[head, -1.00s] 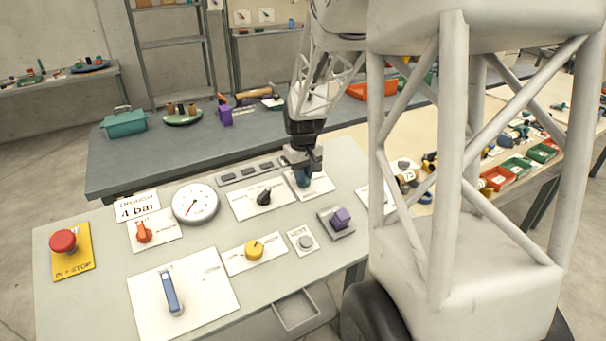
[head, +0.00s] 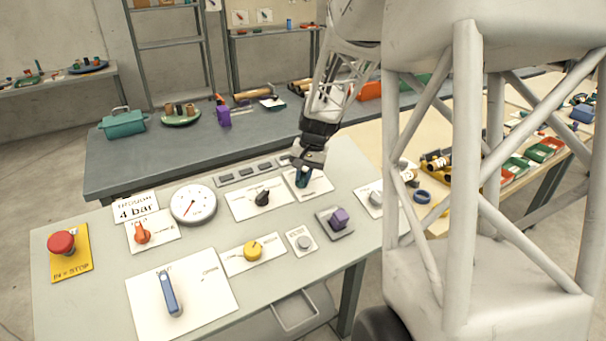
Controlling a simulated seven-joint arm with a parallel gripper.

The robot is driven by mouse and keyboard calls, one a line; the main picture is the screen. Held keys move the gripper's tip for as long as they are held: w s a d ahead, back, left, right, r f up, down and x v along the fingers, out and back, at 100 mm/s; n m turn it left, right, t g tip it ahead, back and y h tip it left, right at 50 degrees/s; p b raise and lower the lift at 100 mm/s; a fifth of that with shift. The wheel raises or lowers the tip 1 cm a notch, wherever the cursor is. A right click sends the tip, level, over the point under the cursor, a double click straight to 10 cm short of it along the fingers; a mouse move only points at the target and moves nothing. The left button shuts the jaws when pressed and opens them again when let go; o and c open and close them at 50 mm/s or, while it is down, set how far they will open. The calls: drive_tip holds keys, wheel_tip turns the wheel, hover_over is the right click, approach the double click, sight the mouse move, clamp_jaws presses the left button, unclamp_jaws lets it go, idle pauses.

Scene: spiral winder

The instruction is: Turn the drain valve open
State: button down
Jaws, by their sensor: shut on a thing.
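My gripper (head: 305,172) is at the back right of the grey control table, shut on a dark teal knob (head: 302,180) that stands on a white plate (head: 322,186). The fingers hide much of the knob, and its turned angle is hard to make out. The plate's lettering is too small to read, so I cannot confirm by label that this is the drain valve. A blue lever handle (head: 170,293) sits on a large white plate at the front left, apart from my gripper.
A gauge (head: 193,204), an orange knob (head: 141,234) and a red stop button (head: 62,243) are further left.

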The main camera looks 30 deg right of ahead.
drive_tip(key=m, duration=0.3)
drive_tip(key=m+t, duration=0.1)
drive_tip(key=shift+s+f+m+y, duration=0.3)
drive_tip(key=shift+f+y, duration=0.05)
drive_tip(key=shift+y, duration=0.05)
drive_tip(key=m, duration=0.2)
drive_tip(key=m+t, duration=0.1)
drive_tip(key=m, duration=0.1)
drive_tip(key=shift+s+f+m+t+y, duration=0.1)
drive_tip(key=shift+s+m+t+y, duration=0.1)
drive_tip(key=shift+m+t+y, duration=0.15)
drive_tip(key=c, duration=1.1)
unclamp_jaws()
drive_tip(key=shift+w+d+r, duration=0.1)
drive_tip(key=shift+d+r, duration=0.05)
drive_tip(key=shift+r, duration=0.15)
drive_tip(key=shift+r, duration=0.15)
drive_tip(key=shift+v, duration=3.7)
